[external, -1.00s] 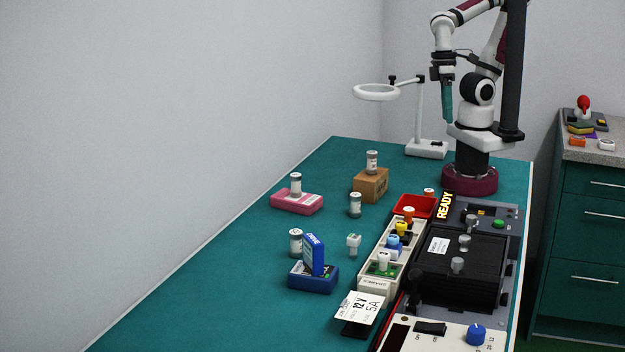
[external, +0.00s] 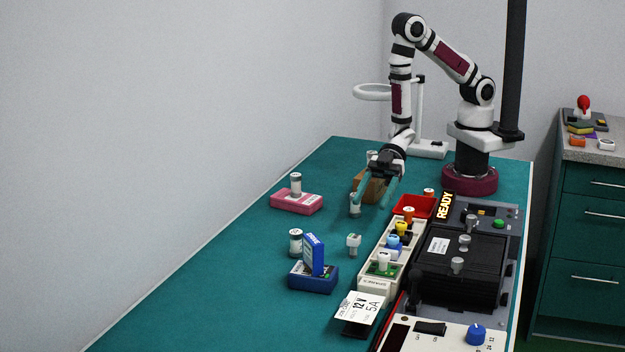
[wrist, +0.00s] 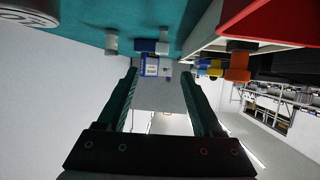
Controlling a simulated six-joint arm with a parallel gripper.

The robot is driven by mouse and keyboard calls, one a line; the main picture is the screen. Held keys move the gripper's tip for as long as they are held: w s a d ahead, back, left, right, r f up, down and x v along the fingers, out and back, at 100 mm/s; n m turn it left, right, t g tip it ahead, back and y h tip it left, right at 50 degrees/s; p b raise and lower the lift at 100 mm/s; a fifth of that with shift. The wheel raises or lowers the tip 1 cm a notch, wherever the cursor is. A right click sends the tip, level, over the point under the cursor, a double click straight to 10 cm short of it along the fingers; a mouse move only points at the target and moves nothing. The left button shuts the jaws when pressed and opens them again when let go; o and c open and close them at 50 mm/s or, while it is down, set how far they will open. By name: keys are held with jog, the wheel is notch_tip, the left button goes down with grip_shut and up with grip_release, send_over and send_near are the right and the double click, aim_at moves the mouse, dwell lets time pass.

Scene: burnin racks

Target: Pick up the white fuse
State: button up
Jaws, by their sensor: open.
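A small pale white fuse-like piece (external: 353,243) stands alone on the green mat, left of the parts tray. Another white-capped piece (external: 384,260) stands in the near compartment of the tray (external: 376,284); I cannot tell which is the task's fuse. In the wrist view, nothing is held between the fingertips (wrist: 160,75).
Orange (external: 408,214), yellow (external: 401,229) and blue pieces fill the tray, beside a red bin (external: 421,206). A jar (external: 355,209) stands close to my fingers. A cardboard box (external: 362,187) is behind. A blue box (external: 313,279) and pink block (external: 296,203) lie left.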

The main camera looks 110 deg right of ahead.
aim_at(352, 241)
jog(key=x, duration=1.5)
jog(key=shift+w+a, duration=0.2)
jog(key=shift+a, duration=0.2)
grip_shut()
